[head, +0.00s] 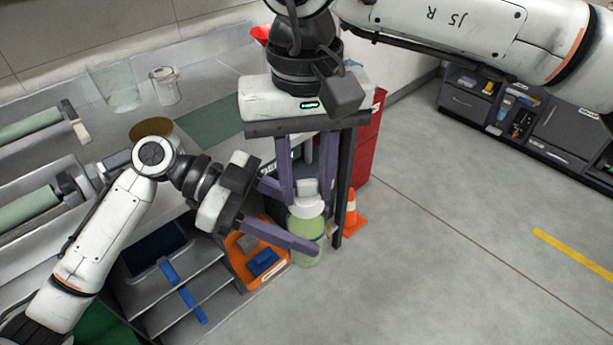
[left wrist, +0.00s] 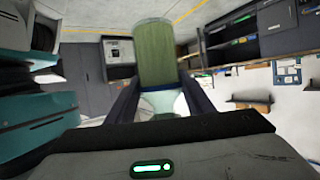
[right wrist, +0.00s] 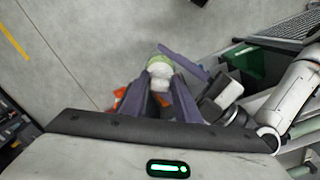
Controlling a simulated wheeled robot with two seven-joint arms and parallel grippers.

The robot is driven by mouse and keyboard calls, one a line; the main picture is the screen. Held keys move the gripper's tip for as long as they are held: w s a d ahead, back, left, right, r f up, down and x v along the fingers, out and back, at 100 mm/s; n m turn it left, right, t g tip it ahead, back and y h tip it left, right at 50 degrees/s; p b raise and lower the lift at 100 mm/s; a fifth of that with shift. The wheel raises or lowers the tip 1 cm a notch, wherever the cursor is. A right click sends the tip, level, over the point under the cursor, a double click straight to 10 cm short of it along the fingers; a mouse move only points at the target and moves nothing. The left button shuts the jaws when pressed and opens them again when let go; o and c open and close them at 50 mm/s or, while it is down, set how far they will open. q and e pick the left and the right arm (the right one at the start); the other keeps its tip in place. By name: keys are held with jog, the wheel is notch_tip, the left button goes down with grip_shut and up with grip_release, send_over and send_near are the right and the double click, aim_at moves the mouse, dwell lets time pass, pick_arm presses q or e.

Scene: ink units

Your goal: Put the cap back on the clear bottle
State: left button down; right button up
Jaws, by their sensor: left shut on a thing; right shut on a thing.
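The clear bottle (head: 307,245) holds green liquid and has a pale, whitish shoulder. It is upright in the air beyond the bench edge. My left gripper (head: 303,222) comes from the left and is shut on it. The bottle also shows upside down in the left wrist view (left wrist: 157,55). The white cap (head: 306,187) is between the fingers of my right gripper (head: 306,197), which points down from above and is shut on it. The cap is directly above the bottle's shoulder, also in the right wrist view (right wrist: 160,84). Whether the cap touches the neck is hidden.
An orange bin (head: 240,262) with blue things is below left of the bottle. An orange cone (head: 354,218) stands behind. The floor at right is clear.

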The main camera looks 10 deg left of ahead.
jog(key=shift+f, duration=0.45)
jog(key=o, duration=1.1)
notch_tip(320, 180, up, 12)
jog(key=shift+f, duration=0.1)
